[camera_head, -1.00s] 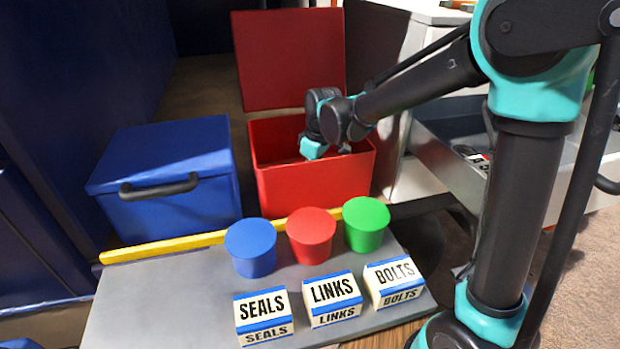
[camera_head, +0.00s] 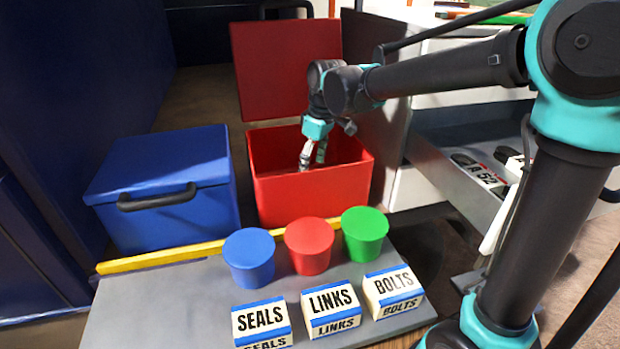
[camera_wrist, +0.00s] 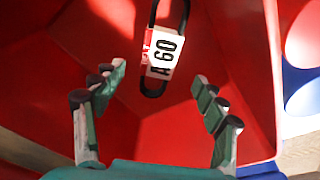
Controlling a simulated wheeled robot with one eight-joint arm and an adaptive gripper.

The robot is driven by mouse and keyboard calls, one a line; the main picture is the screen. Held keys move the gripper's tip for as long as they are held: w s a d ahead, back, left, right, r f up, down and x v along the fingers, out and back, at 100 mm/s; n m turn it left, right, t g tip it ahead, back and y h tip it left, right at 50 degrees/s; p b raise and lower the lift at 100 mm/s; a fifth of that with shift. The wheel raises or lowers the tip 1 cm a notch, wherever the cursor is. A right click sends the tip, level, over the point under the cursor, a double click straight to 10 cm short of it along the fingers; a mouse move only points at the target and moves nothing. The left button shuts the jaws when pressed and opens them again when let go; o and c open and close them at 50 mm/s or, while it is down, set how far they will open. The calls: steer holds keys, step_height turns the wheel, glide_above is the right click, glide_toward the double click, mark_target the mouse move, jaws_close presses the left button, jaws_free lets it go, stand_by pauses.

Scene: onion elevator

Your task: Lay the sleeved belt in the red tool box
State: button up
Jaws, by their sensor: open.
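The red tool box (camera_head: 312,198) stands open behind the grey bench, its lid (camera_head: 285,70) raised at the back. My gripper (camera_head: 312,160) points down into the box mouth, fingers spread. In the wrist view a black looped belt with a white and red sleeve marked "A 60" (camera_wrist: 162,57) lies inside the red box. My open gripper (camera_wrist: 159,76) is above it, with fingers on either side and apart from it. The belt is hidden by the box wall in the head view.
A closed blue box (camera_head: 165,180) stands left of the red one. Blue, red and green cups and label blocks for seals, links and bolts stand on the grey bench (camera_head: 170,310).

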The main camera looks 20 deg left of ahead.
steer(key=shift+s+d+r, duration=0.1)
steer(key=shift+d+r, duration=0.05)
steer(key=shift+r, duration=0.65)
steer(key=shift+d+r, duration=0.1)
steer(key=shift+r, duration=0.65)
